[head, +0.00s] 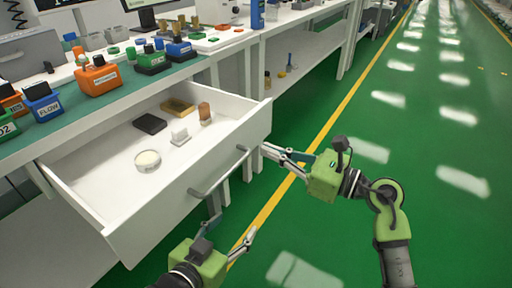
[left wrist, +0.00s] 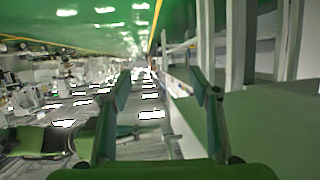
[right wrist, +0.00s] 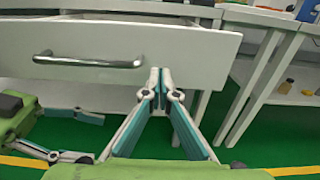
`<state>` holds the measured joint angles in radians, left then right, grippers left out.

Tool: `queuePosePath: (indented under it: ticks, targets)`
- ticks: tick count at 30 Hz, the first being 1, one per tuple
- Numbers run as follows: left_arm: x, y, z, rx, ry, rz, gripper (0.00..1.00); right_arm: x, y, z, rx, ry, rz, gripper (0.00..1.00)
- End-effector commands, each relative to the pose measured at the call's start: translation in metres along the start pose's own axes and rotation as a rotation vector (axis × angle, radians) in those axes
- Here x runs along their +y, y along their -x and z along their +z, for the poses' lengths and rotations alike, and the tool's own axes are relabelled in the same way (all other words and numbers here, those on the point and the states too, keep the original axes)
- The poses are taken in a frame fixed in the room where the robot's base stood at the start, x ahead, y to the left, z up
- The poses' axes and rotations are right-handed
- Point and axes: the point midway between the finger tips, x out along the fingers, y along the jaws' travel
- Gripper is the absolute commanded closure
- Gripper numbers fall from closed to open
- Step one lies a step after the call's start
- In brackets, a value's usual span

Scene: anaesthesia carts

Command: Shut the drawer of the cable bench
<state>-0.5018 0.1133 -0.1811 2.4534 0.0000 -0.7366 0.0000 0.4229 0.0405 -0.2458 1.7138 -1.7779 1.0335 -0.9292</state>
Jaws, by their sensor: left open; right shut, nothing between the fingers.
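The white drawer (head: 190,180) of the bench stands pulled out, with a grey bar handle (head: 220,172) on its front. In the right wrist view the drawer front (right wrist: 105,75) and the handle (right wrist: 88,62) show up close. My right gripper (head: 265,152) is shut and empty. Its tips (right wrist: 160,78) are at the drawer front, right of the handle; I cannot tell whether they touch. My left gripper (head: 232,221) is open and empty, low in front of the drawer, below the handle. Its spread fingers also show in the left wrist view (left wrist: 160,85).
In the drawer lie a round white container (head: 147,160), a white block (head: 180,137), a black item (head: 150,123), a yellow tray (head: 178,107) and a brown bottle (head: 204,112). Green floor (head: 400,110) is open on the right.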

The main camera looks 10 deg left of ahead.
Motion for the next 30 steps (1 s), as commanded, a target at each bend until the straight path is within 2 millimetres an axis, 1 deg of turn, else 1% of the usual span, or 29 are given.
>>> queuePosePath:
  ticks: [1,3,6,10,16,30]
  targets:
    - [0.001,-0.002,-0.005,0.029,0.000,0.002,0.44,0.001,-0.011,0.000,-0.003,-0.002,0.002,1.00]
    - [0.002,-0.003,-0.016,0.076,0.000,0.004,0.44,0.000,-0.021,0.000,-0.003,-0.002,0.001,1.00]
    - [0.004,-0.003,-0.027,0.127,0.001,0.007,0.44,0.001,-0.033,-0.001,-0.002,-0.003,0.001,1.00]
    - [0.005,-0.002,-0.037,0.170,0.001,0.010,0.44,0.000,-0.041,-0.001,-0.001,-0.003,0.001,1.00]
    - [0.005,-0.002,-0.041,0.186,0.001,0.011,0.44,0.000,-0.044,-0.001,0.001,-0.001,0.000,1.00]
    - [0.005,-0.002,-0.039,0.173,0.004,0.010,0.44,0.000,-0.044,0.000,0.001,-0.001,0.000,1.00]
